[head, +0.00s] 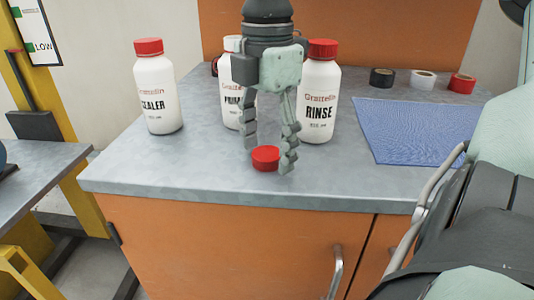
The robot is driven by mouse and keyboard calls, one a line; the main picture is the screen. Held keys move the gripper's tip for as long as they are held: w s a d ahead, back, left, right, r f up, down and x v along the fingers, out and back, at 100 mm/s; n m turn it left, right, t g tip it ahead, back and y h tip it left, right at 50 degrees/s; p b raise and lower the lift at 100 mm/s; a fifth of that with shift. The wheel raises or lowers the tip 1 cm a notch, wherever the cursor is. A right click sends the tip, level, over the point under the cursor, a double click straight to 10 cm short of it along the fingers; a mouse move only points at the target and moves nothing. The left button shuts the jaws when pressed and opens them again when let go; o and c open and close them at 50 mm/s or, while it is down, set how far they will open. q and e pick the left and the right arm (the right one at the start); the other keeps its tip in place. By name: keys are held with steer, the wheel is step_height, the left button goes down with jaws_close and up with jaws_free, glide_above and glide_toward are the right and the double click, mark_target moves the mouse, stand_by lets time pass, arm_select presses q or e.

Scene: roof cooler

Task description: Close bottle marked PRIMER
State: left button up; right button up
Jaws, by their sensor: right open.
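The PRIMER bottle (231,112) is white and stands upright on the grey counter (200,170), partly hidden behind my right gripper. Its neck (232,44) shows white, with no red cap on it. A loose red cap (265,158) lies on the counter near the front edge. My right gripper (267,155) points down from above and is open, its fingertips on either side of the cap in this view. I cannot tell whether they touch it. My left gripper is not in view.
A white SEALER bottle (157,97) with a red cap stands left, a red-capped RINSE bottle (319,95) right. A blue cloth (420,130) lies at the right, with black (382,78), white (422,79) and red (461,83) tape rolls behind. The front left counter is clear.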

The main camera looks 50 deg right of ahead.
stand_by(0.3)
steer(key=c, duration=0.7)
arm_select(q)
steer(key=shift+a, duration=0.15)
arm_select(e)
steer(key=shift+c, duration=0.4)
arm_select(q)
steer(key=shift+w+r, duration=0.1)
arm_select(e)
step_height(320, 180, up, 18)
steer(key=p, duration=0.1)
step_height(320, 180, up, 9)
steer(key=p, duration=0.1)
glide_above(266, 153)
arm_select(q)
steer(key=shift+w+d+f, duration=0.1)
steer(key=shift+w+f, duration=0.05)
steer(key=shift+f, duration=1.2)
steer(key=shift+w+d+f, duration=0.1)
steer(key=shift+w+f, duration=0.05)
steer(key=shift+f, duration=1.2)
arm_select(e)
steer(key=shift+r, duration=0.5)
